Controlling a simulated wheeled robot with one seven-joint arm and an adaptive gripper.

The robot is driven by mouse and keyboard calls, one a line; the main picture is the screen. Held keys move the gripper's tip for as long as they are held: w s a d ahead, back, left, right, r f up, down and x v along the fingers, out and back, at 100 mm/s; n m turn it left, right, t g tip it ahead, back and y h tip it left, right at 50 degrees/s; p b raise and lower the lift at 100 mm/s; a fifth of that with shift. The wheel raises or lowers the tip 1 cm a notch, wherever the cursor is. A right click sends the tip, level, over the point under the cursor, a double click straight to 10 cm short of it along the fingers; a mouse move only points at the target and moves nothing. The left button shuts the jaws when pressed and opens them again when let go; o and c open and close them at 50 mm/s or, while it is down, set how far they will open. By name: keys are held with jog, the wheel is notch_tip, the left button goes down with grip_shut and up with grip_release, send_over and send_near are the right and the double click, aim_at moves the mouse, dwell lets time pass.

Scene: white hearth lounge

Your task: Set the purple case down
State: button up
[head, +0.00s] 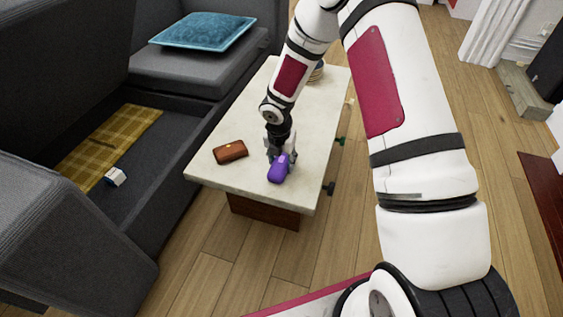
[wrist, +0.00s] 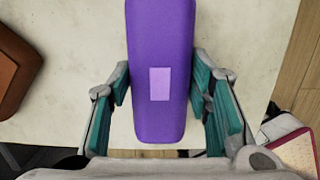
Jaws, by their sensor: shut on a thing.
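The purple case (head: 279,170) is at my gripper, over the near part of the pale tabletop (head: 215,184). In the wrist view the purple case (wrist: 160,45) lies lengthwise between my two fingers, with a lighter patch on its face. My gripper (head: 282,156) points down and is shut on the case; the teal finger pads (wrist: 162,100) show on either side of it in the wrist view. I cannot tell whether the underside of the case touches the tabletop.
A brown case (head: 230,152) lies on the table just left of the purple one. Stacked plates (head: 317,71) stand at the far end. A dark grey sofa (head: 185,140) with a blue cushion (head: 204,31) is on the left. Wooden floor lies right of the table.

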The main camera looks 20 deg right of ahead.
aim_at(280, 163)
jog(key=o, duration=1.2)
jog(key=r+p, duration=0.1)
jog(key=r, duration=0.3)
jog(key=s+r+p, duration=0.1)
jog(key=r+p, duration=0.1)
jog(key=r, duration=0.2)
jog(key=a+r+p, duration=0.1)
jog(key=r+p, duration=0.1)
jog(key=r, duration=0.2)
jog(key=shift+s, duration=0.25)
